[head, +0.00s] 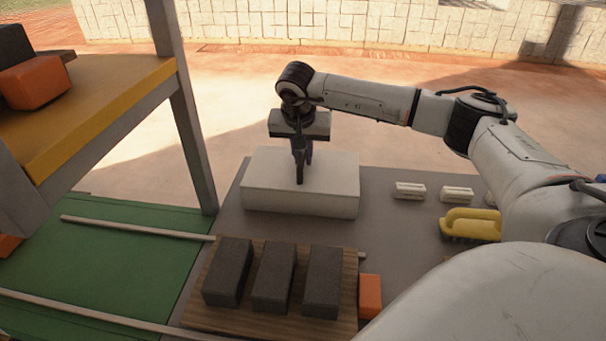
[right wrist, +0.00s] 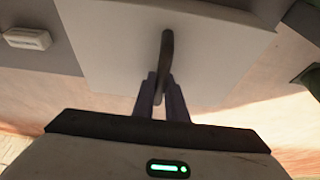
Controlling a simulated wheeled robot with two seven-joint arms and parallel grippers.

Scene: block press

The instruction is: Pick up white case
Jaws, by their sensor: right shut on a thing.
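The white case (head: 268,187) is a pale, box-like block at the back left of the grey table (head: 400,225). Its top fills much of the right wrist view (right wrist: 115,45), where a dark, curved handle (right wrist: 167,50) stands up from it. My right gripper (head: 301,165) points down over the middle of the case. In the right wrist view its two fingers (right wrist: 162,92) are closed around the near end of the handle. The case looks level; I cannot tell if its underside touches the table. My left gripper is not in view.
Several dark blocks lie on a wooden board (head: 208,318) in front of the case, beside an orange block (head: 370,295). A yellow-handled brush (head: 472,224) and small white pieces (head: 410,190) lie to the right. A shelf post (head: 190,130) stands close at the left.

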